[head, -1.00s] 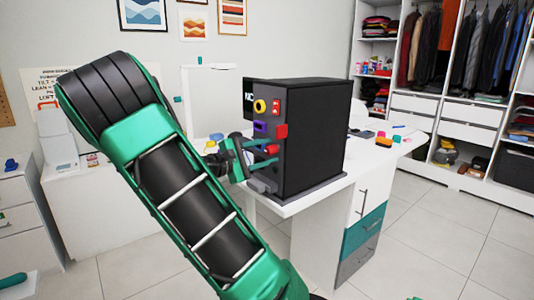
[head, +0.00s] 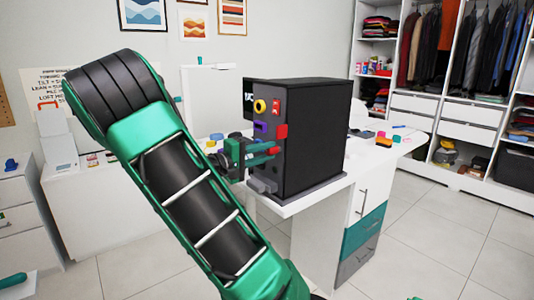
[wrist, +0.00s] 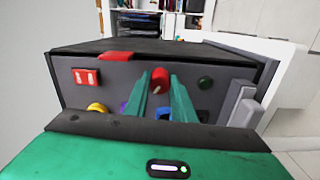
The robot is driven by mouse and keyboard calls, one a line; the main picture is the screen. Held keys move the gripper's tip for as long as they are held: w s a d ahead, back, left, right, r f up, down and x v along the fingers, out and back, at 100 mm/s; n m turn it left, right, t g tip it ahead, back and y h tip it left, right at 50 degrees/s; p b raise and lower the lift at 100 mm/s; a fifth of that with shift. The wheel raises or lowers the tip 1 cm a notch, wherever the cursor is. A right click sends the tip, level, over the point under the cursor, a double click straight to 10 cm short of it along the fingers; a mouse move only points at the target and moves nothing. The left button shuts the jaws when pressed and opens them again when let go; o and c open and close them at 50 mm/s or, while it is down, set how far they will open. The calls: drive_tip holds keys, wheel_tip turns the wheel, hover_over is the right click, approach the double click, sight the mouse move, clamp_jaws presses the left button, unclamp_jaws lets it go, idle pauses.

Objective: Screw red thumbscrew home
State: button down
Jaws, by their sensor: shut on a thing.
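The red thumbscrew (wrist: 159,80) stands out from the front panel of the black machine box (head: 313,140). In the wrist view it sits between the two green finger ends of my gripper (wrist: 159,92), which is shut on it. In the head view my gripper (head: 268,154) reaches the panel from the left, and the thumbscrew (head: 274,150) shows only in part at its fingertips. The thumbscrew's threaded part is hidden, so its depth in the panel cannot be told.
Close around the thumbscrew are a red block (head: 282,131), a purple part (head: 261,127), a yellow knob (head: 260,106) and a red switch (wrist: 86,76). Grey blocks (wrist: 242,105) jut out beside the panel. The box stands on a white table (head: 297,207).

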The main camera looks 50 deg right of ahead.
drive_tip(key=m, duration=0.5)
drive_tip(key=shift+m, duration=0.3)
drive_tip(key=m, duration=0.4)
drive_tip(key=shift+m, duration=0.4)
drive_tip(key=c, duration=1.4)
unclamp_jaws()
drive_tip(key=shift+c, duration=0.4)
drive_tip(key=n, duration=0.8)
drive_tip(key=shift+n, duration=0.4)
drive_tip(key=n, duration=0.8)
drive_tip(key=shift+n, duration=0.3)
